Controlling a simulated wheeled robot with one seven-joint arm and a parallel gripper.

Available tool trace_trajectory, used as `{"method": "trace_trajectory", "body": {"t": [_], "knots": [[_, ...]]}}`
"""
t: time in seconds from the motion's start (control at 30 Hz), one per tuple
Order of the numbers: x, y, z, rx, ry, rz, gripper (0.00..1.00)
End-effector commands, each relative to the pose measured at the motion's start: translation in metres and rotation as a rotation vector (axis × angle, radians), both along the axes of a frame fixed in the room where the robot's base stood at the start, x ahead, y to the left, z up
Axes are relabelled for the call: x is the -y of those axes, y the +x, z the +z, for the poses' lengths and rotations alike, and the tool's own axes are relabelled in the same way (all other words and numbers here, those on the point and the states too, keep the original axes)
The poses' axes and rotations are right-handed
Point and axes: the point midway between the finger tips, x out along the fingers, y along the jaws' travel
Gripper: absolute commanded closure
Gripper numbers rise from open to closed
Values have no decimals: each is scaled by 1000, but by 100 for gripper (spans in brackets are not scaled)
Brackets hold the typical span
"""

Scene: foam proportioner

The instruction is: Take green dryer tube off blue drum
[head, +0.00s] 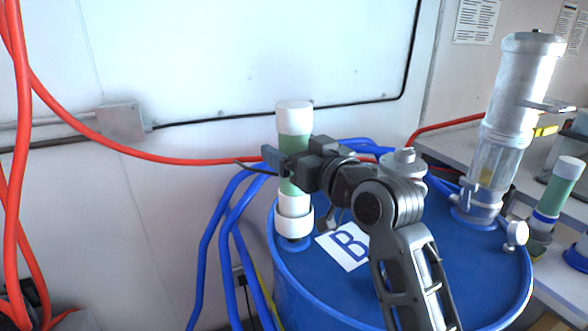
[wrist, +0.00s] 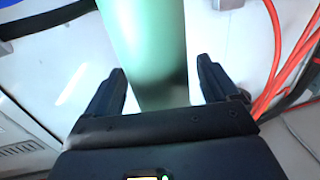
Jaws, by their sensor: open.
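The green dryer tube (head: 294,120) with white end caps stands upright on the left side of the blue drum (head: 330,303), in a white collar on the drum's lid. My gripper (head: 278,164) is at the tube's middle height in the head view, partly covering it. In the wrist view the green tube (wrist: 148,50) stands between the two open fingers of my gripper (wrist: 165,88), with a visible gap on each side. The fingers do not appear shut on it. The tube's ends are out of the wrist view.
A clear cylinder with a metal top (head: 495,150) stands on the drum's right side. Blue hoses (head: 205,255) run left of the drum. Red hoses (head: 20,120) hang at the left.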

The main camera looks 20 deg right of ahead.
Motion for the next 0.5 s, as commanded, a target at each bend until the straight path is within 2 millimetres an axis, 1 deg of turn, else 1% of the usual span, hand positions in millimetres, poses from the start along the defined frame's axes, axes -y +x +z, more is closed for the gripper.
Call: {"method": "trace_trajectory", "body": {"t": [0.1, 0.5], "knots": [[0, 0, 0, 0, 0, 0, 13], [0, -1, 0, 0, 0, 1, 52]]}}
